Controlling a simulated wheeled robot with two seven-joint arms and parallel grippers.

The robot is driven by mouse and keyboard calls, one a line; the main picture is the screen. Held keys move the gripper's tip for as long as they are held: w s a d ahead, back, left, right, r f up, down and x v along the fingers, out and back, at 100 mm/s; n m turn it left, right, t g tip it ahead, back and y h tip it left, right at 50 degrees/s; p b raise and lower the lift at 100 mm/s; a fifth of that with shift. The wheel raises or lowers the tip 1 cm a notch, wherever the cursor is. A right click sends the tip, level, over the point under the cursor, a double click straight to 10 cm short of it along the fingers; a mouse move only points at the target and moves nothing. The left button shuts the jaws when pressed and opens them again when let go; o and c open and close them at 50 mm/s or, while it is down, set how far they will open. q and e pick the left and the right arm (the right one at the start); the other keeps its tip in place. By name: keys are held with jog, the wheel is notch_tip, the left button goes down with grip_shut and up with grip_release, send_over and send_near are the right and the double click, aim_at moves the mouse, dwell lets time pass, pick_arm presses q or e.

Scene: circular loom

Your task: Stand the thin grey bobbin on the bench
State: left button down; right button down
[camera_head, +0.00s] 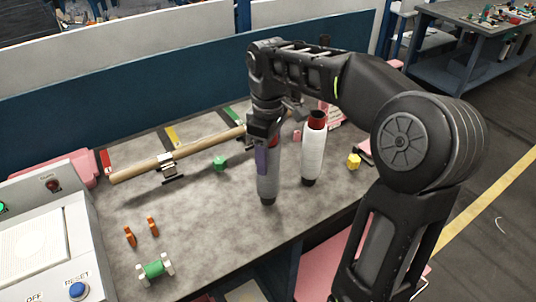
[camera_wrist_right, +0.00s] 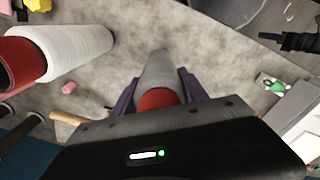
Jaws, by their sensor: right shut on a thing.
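The thin grey bobbin (camera_head: 268,186) is upright at the front middle of the bench (camera_head: 205,240), with its dark lower tip at or just above the surface; I cannot tell whether it touches. My right gripper (camera_head: 262,160) comes from above and is shut on its upper part. In the right wrist view the grey bobbin (camera_wrist_right: 157,72) shows its red top between the purple fingers of the right gripper (camera_wrist_right: 155,92). My left gripper is in neither view.
A thicker white bobbin (camera_head: 313,150) with a red top stands just right of the grey one. A yellow block (camera_head: 353,160), a green block (camera_head: 220,162) and a wooden rod (camera_head: 180,155) lie around. A control box (camera_head: 45,235) fills the left. Bench between is clear.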

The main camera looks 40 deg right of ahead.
jog(key=shift+f+b, duration=0.35)
jog(key=shift+f, duration=0.1)
jog(key=c, duration=0.5)
grip_release()
notch_tip(320, 180, up, 8)
jog(key=p, duration=0.4)
jog(key=shift+p, duration=0.3)
jog(key=shift+f, duration=0.15)
dwell(0.4)
